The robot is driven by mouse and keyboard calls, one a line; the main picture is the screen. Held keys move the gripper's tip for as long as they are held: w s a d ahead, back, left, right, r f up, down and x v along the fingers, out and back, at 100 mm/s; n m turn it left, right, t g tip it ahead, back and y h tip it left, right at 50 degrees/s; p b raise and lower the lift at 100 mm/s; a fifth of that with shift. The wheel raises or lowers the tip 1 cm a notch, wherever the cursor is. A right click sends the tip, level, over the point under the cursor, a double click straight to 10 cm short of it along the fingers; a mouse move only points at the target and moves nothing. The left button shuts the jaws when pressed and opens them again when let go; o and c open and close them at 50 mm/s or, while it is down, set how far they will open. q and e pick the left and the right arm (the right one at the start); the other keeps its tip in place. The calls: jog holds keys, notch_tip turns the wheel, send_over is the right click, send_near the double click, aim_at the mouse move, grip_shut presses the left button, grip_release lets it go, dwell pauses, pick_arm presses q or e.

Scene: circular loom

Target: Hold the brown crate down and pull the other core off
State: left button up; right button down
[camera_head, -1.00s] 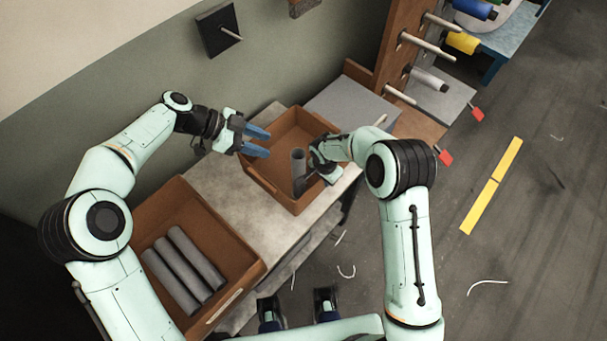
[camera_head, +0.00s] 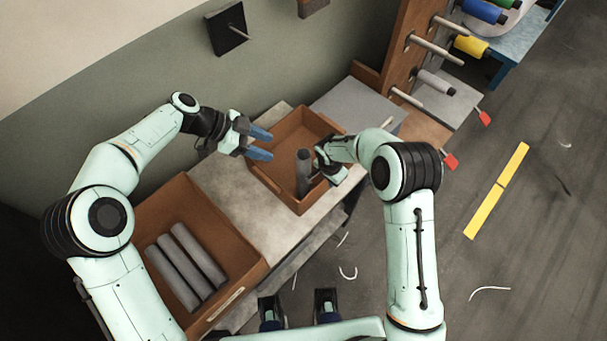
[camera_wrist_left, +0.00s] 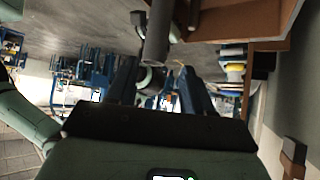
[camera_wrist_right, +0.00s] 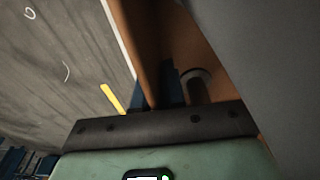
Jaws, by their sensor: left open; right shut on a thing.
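A small brown crate (camera_head: 262,183) stands on the worktop. A grey core (camera_head: 303,172) stands up out of it near its right wall. My right gripper (camera_head: 314,175) is at that wall, right beside the core. In the right wrist view its fingers (camera_wrist_right: 160,92) are close together on the brown wall (camera_wrist_right: 135,35), with the core (camera_wrist_right: 195,85) just to their right. My left gripper (camera_head: 262,144) is open and empty above the crate's left side, apart from the core. The left wrist view shows a grey tube (camera_wrist_left: 157,35) beyond the open fingers.
A larger brown crate (camera_head: 150,205) at the left holds three grey cores (camera_head: 185,265) lying side by side. A grey block (camera_head: 350,105) and a wooden rack with pegs (camera_head: 405,50) stand behind right. The worktop (camera_head: 235,200) between the crates is clear.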

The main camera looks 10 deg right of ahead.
pick_arm(q)
jog(key=a+f+n+t+y, duration=0.5)
jog(key=a+f+n, duration=0.1)
jog(key=a+f, duration=0.25)
jog(key=n+t+h, duration=0.2)
jog(key=t+h, duration=0.2)
jog(key=h, duration=0.2)
send_near(297, 167)
jog(key=x, duration=1)
jog(key=shift+d+r, duration=0.1)
jog(key=shift+r, duration=0.15)
jog(key=shift+s, duration=0.1)
grip_shut()
